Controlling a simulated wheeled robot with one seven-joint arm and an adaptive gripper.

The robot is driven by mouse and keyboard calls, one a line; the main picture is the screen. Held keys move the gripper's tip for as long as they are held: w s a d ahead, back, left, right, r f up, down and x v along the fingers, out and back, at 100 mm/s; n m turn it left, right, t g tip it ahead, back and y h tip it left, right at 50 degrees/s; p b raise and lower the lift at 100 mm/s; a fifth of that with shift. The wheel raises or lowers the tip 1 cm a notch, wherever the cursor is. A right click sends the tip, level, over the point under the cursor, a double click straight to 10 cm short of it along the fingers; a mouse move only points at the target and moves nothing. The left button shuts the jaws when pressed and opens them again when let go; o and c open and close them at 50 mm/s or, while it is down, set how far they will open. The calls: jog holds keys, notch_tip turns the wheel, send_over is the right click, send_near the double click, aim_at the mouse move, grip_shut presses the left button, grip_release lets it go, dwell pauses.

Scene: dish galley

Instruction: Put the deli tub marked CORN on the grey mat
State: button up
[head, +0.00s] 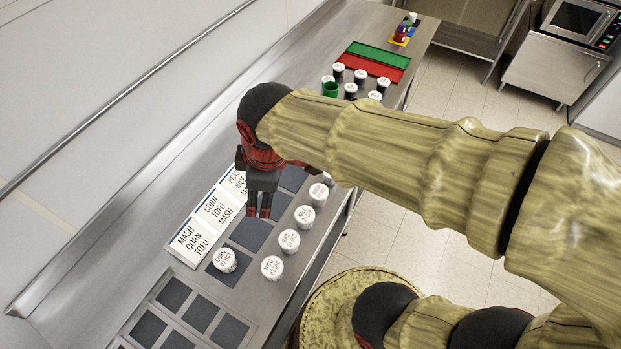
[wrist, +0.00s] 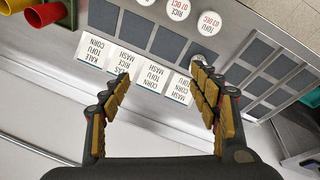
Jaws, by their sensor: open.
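The deli tub marked CORN (head: 224,260) is white with a lidded round top. In the head view it stands upright on a dark grey mat (head: 219,279) at the near end of a row, beside the card reading MASH, CORN, TOFU (head: 188,241). My gripper (head: 259,212) is open and empty, above the row and up and right of the CORN tub. Another grey mat (head: 249,235) lies bare under it. In the wrist view my gripper's (wrist: 160,76) fingers are wide apart over the cards; the CORN tub there is mostly hidden by the right finger.
Tubs marked TOFU (head: 272,267), RICE (head: 289,241) and KALE (head: 305,216) line the counter's front edge. A grid of dark squares (head: 201,315) lies at the near end. Red and green trays (head: 370,63) and more tubs are farther back. My arm hides part of the counter.

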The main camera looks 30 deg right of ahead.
jog(key=s+d+r+m+t, duration=0.2)
jog(key=s+d+r+m, duration=0.3)
jog(key=d+m, duration=0.3)
jog(key=s+m, duration=0.1)
jog(key=m, duration=0.2)
jog(key=shift+d+h, duration=0.15)
jog(key=shift+h, duration=0.25)
jog(key=shift+s, duration=0.1)
